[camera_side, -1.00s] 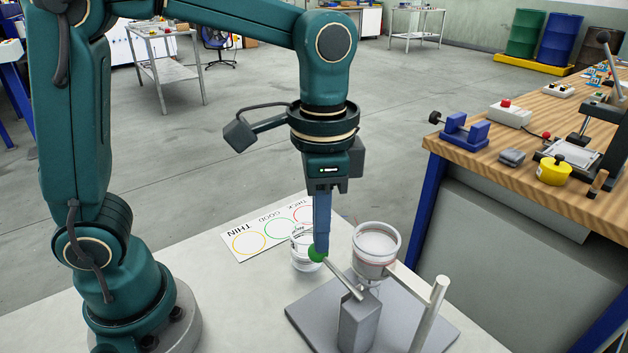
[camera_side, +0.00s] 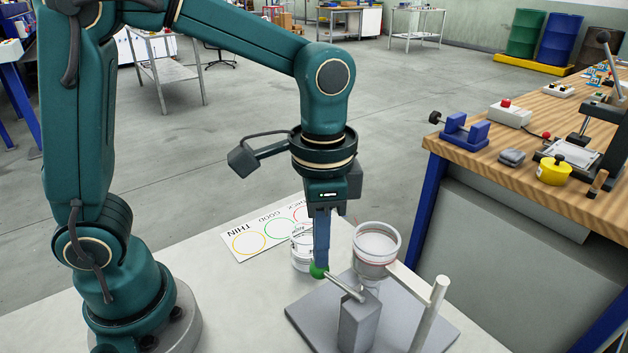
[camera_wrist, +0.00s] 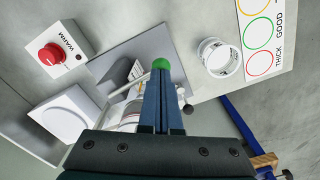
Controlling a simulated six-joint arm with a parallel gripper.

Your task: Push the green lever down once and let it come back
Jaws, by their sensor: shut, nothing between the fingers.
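The green lever knob (camera_side: 319,271) sits at the end of a metal rod (camera_side: 345,287) that runs to a grey block (camera_side: 358,322) on the stand. My gripper (camera_side: 321,263) is shut and points straight down, with its tips at the knob and seeming to touch it from above. In the wrist view the green knob (camera_wrist: 161,64) shows just past the shut fingertips (camera_wrist: 161,80). The rod slopes gently down from the block towards the knob.
A white cup (camera_side: 376,246) is held by the stand's bracket, right of the lever. A jar (camera_side: 303,250) stands behind the knob. A card with coloured circles (camera_side: 265,232) lies behind.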

